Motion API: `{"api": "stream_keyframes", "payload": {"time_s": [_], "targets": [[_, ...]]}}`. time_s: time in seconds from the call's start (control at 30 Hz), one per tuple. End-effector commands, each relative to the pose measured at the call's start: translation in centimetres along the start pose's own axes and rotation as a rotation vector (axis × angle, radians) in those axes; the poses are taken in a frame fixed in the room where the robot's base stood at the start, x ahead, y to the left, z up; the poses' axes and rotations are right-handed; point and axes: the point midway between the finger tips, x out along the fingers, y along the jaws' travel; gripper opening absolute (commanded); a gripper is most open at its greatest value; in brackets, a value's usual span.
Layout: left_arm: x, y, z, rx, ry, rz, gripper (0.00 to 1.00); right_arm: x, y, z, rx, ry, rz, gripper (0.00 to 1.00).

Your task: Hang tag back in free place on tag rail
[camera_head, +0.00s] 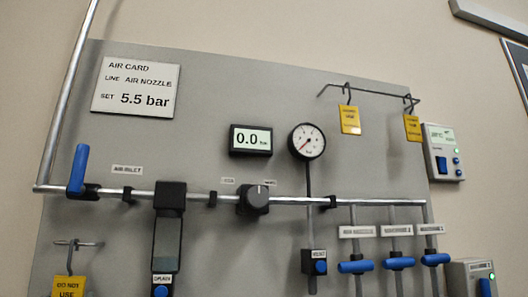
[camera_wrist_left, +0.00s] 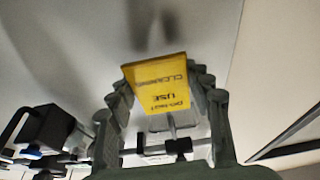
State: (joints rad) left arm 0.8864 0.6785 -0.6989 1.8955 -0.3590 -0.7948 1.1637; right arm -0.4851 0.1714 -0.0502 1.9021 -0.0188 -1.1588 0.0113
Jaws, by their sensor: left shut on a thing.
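A yellow tag (camera_wrist_left: 157,82) is held between the fingers of my left gripper (camera_wrist_left: 163,88) in the left wrist view. Its print reads upside down there, with "USE" and "CLEANING" legible. Neither this gripper nor my right gripper shows in the head view. The dark tag rail (camera_head: 375,92) is at the upper right of the grey panel. Two yellow tags hang from it by hooks, one left of its middle (camera_head: 349,120) and one near its right end (camera_head: 412,128). Another yellow "DO NOT USE" tag (camera_head: 68,287) hangs from a small bar (camera_head: 78,243) at the lower left, cut by the frame edge.
A round gauge (camera_head: 307,141) and a 0.0 display (camera_head: 251,139) stand left of the rail. A pipe (camera_head: 300,201) with a blue lever (camera_head: 78,168) and blue-handled valves (camera_head: 397,263) crosses below. A white control box (camera_head: 444,153) is at the right.

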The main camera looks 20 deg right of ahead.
Motion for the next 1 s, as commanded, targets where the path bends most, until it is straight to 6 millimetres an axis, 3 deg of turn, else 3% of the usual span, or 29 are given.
{"api": "stream_keyframes", "payload": {"time_s": [1.0], "targets": [[0.8, 0.0, -2.8, -0.001, 0.000, 0.000, 0.31, -2.1, 0.4, -0.6, 0.000, 0.000, 0.001, 0.40]]}}
